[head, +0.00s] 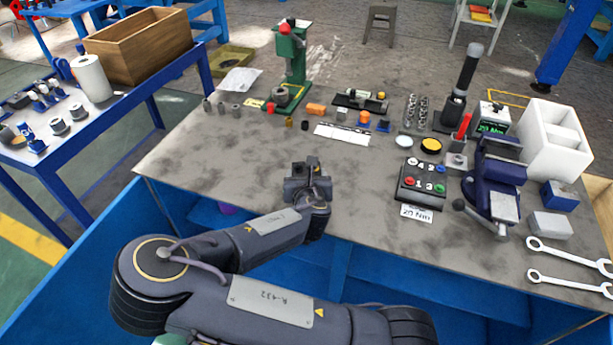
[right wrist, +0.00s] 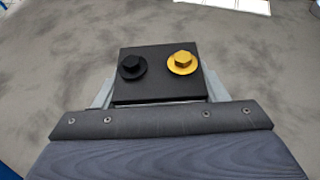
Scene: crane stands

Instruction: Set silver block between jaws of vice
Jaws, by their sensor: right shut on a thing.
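The silver block (head: 551,225) lies on the bench at the right, just right of the vice and apart from it. The blue vice (head: 492,182) stands near the bench's right front, with a silver-grey part at its front; the gap between its jaws is hard to make out. My right gripper (head: 306,172) is over the bench's front middle, well left of the vice. It is shut on a black block (right wrist: 160,90) carrying one black and one gold hex bolt, seen in the right wrist view. My left gripper is not in view.
A button box (head: 422,181) stands between my right gripper and the vice. A white foam-like block (head: 553,140), a blue block (head: 560,195) and two wrenches (head: 567,285) crowd the right side. A green press (head: 290,65) stands at the back. The left front bench is clear.

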